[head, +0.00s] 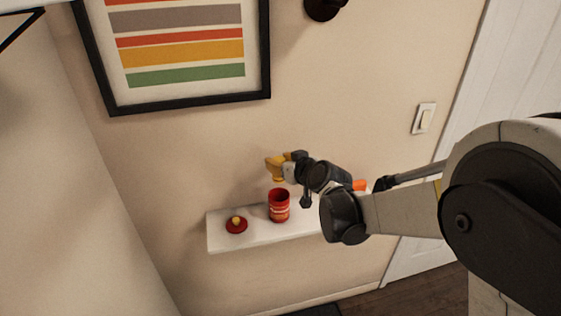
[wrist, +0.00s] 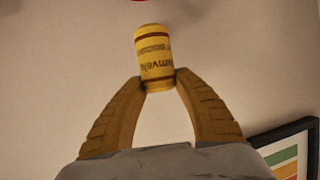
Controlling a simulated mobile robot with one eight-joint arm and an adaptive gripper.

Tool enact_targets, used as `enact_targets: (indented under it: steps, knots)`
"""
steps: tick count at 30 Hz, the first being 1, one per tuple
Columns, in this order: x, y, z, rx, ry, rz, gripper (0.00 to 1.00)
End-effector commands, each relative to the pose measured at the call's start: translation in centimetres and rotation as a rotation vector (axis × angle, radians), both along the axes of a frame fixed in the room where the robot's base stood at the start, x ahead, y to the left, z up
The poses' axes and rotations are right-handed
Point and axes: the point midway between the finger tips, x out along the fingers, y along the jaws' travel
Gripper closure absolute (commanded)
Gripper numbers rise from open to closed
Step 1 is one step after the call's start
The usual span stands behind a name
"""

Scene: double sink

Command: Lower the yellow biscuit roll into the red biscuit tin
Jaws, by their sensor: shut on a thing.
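The yellow biscuit roll (wrist: 154,58) with dark bands and lettering is held between the fingertips of my gripper (wrist: 161,80) in the wrist view. In the head view my gripper (head: 277,166) is shut on the roll (head: 278,179), which is small there and partly covered by the fingers. The roll is above the red biscuit tin (head: 279,211), which stands upright and open on the white shelf. A gap seems to show between the roll and the rim. The tin's inside is mostly hidden.
A red lid with a yellow knob (head: 236,226) lies on the white shelf (head: 222,244), left of the tin. A framed striped picture (head: 187,104) hangs above, and a light switch (head: 424,118) is at right.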

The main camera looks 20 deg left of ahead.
Motion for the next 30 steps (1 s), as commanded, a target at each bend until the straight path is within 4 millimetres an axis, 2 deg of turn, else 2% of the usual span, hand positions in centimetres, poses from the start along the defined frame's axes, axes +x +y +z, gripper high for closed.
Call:
enact_targets:
  steps: [11, 30]
  knots:
    - [0.0, 0.0, -0.5, 0.0, 0.0, 0.0, 0.97]
    - [0.0, 0.0, -5.9, 0.0, 0.0, 0.0, 0.97]
